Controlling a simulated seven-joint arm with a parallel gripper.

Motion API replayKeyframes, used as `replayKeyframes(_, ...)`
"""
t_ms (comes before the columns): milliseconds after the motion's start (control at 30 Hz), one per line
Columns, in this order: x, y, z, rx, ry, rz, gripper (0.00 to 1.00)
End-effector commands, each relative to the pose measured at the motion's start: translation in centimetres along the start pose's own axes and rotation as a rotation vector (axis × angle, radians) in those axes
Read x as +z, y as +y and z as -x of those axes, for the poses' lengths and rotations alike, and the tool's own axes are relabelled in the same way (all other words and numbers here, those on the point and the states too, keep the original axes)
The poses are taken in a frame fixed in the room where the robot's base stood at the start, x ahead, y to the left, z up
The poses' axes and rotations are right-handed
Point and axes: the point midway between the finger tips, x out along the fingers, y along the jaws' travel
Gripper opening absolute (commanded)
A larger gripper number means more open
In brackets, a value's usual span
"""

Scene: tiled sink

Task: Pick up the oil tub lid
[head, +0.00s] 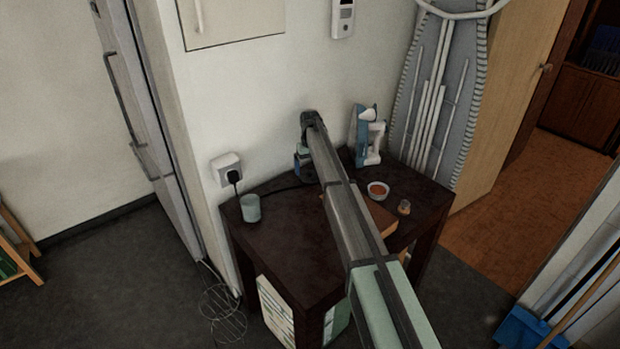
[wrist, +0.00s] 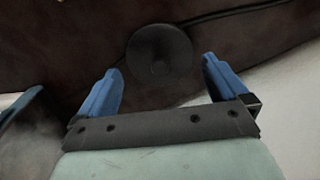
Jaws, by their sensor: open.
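A dark round lid-like disc (wrist: 160,53) with a small raised centre lies on the dark brown tabletop in the wrist view; I take it for the oil tub lid. My gripper (wrist: 160,66) is open, with its two blue fingers apart on the left and right of the disc's near side. The disc shows between and just beyond the fingertips, and nothing is held. In the head view my gripper (head: 302,170) is low at the back of the table, near the wall. The lid cannot be made out there.
The dark table (head: 290,235) stands against the wall. A black cable (wrist: 235,12) runs behind the disc.

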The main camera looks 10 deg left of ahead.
Motion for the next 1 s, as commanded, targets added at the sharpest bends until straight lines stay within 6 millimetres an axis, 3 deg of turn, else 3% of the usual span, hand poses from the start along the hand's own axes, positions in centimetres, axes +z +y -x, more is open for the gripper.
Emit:
replayKeyframes(200,0.0,0.0,-2.5,0.000,0.000,0.000,1.00)
replayKeyframes(433,0.0,0.0,-2.6,0.000,0.001,0.000,1.00)
replayKeyframes(800,0.0,0.0,-2.5,0.000,0.000,0.000,0.65)
replayKeyframes(1000,0.0,0.0,-2.5,0.000,0.000,0.000,0.64)
